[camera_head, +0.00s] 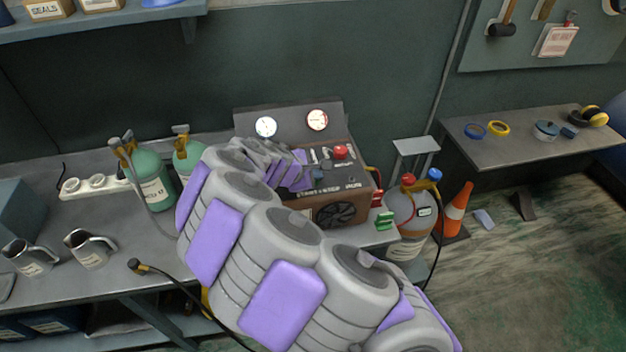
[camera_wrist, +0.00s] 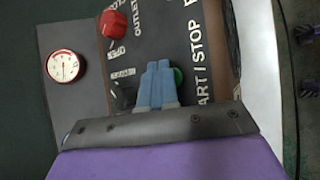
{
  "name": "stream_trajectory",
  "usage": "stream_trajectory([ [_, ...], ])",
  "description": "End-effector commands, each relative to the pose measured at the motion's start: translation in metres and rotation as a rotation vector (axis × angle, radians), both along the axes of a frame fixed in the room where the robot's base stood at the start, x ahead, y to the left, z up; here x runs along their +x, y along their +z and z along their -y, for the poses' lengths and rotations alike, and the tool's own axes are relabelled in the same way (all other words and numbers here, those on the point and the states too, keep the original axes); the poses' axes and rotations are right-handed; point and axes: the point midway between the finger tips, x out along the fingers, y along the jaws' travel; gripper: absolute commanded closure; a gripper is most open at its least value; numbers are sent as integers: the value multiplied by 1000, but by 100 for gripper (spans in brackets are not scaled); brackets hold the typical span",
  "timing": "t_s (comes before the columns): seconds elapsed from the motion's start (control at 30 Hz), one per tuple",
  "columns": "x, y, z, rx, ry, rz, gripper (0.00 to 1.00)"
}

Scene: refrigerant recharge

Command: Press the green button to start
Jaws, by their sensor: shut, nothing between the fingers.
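The recharge machine (camera_head: 357,178) stands on the bench, with my arm reaching over its left part. In the wrist view the green button (camera_wrist: 179,77) shows as a small green patch just right of my gripper (camera_wrist: 158,65), beside the START / STOP lettering. The fingers hide part of the button. My gripper's blue-grey fingers are shut together with nothing between them, close over the panel. I cannot tell whether they touch the button or panel. In the head view I cannot make out the button.
A red knob (camera_head: 340,152) stands on the panel and also shows in the wrist view (camera_wrist: 112,24). Two gauges (camera_head: 317,120) stand behind it. Green cylinders (camera_head: 150,178) are left of my arm. A grey tank (camera_head: 411,213) and orange cone (camera_head: 456,210) stand right.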

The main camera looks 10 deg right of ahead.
Motion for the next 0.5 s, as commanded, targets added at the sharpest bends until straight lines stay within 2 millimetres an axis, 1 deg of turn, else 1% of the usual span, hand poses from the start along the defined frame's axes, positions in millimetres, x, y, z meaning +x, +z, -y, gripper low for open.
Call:
stream_trajectory([
  [0.37,0,-4,-7,-7,1,1,100],
  [0.5,0,-3,-7,-6,0,1,100],
])
